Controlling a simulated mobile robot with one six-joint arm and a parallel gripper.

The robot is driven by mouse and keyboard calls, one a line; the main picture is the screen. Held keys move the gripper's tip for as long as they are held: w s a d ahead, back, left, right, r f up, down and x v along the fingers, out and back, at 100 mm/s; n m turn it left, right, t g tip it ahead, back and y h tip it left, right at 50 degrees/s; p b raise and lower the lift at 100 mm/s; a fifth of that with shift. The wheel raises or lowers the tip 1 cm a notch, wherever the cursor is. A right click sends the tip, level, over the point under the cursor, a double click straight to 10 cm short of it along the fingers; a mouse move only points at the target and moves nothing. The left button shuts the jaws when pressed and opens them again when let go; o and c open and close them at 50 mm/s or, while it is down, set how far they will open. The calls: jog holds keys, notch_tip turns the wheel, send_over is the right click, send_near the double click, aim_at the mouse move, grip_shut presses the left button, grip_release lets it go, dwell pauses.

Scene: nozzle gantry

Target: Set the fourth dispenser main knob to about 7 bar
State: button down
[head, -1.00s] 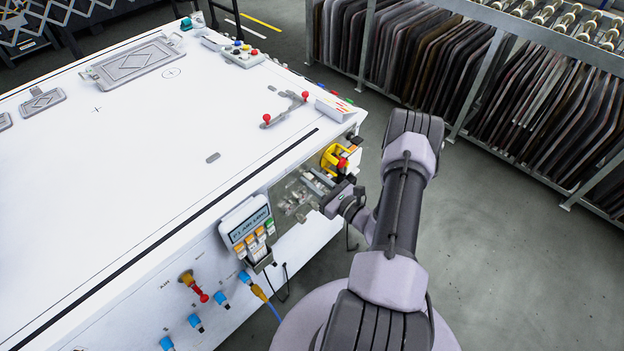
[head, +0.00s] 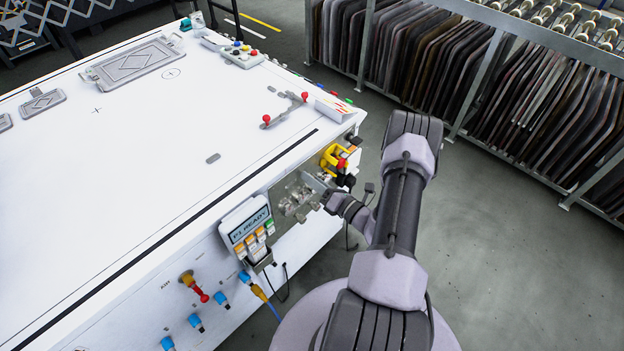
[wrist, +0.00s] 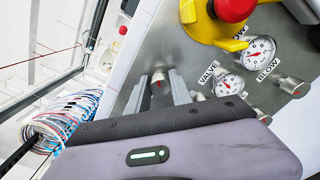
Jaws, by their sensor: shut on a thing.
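My gripper (wrist: 158,92) is shut on a small metal knob (wrist: 160,76) on a grey steel panel (wrist: 142,62); one finger lies on each side of it. A dark red mark shows on the knob's face. To the right are a round gauge beside a VALVE label (wrist: 228,85) and another beside a BLOW label (wrist: 259,50). Their scales are too small to read surely. In the head view my gripper (head: 327,199) is at the panel (head: 289,192) on the table's side; the knob's identity as the fourth dispenser main cannot be told.
A second metal knob (wrist: 292,86) sits at the right. A yellow guard with a red button (wrist: 234,8) juts out above the gauges. A display reading P1 READY (head: 249,226) hangs left of the panel. Coiled coloured hoses (wrist: 62,120) are at the left in the wrist view.

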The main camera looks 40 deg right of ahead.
jog(key=shift+m, duration=1)
jog(key=shift+f, duration=0.1)
jog(key=c, duration=1.1)
grip_release()
jog(key=shift+c, duration=0.2)
jog(key=s+d+p, duration=0.1)
jog(key=s+p, duration=0.2)
jog(key=s, duration=1.4)
jog(key=shift+s+d+p, duration=0.15)
jog(key=shift+s+p, duration=0.05)
jog(key=shift+p, duration=0.15)
